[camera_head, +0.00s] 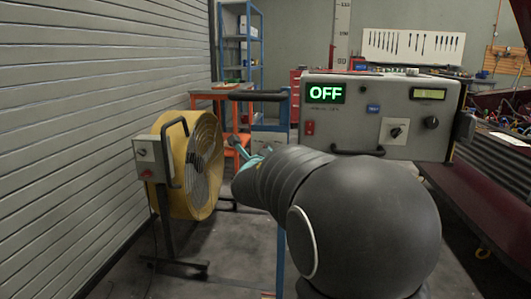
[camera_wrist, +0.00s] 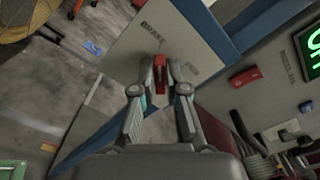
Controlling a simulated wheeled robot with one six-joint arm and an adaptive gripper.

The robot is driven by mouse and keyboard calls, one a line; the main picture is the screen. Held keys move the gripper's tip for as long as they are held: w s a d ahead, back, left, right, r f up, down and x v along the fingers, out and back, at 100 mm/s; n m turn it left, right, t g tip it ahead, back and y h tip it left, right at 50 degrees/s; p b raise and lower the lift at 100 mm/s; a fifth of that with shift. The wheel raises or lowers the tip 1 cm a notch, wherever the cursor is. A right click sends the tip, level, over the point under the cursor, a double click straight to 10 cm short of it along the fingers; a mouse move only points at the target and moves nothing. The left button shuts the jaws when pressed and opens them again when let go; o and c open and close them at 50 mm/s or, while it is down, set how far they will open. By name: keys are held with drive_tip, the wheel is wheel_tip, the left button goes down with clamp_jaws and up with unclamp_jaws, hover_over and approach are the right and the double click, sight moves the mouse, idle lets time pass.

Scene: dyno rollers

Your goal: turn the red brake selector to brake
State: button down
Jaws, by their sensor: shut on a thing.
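The red brake selector (camera_wrist: 157,80) shows in the wrist view between my gripper's fingertips (camera_wrist: 160,66), in front of a pale grey plate (camera_wrist: 192,26). My gripper is shut on it, with one finger on each side. The plate carries small dark lettering at its upper left, which seems to read BRAKE, and another label right of the fingers, too small to read. In the head view my gripper (camera_head: 244,152) is left of the control box and seen from behind; I cannot make out the selector there.
A yellow drum fan (camera_head: 205,165) stands at left by the slatted wall. A red switch (camera_wrist: 243,77) lies right of my gripper. Floor between is open.

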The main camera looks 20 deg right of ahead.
drive_tip(key=c, duration=1.2)
unclamp_jaws()
drive_tip(key=shift+s+a, duration=0.1)
drive_tip(key=v, duration=1.1)
drive_tip(key=shift+s+a, duration=0.25)
drive_tip(key=shift+s, duration=0.05)
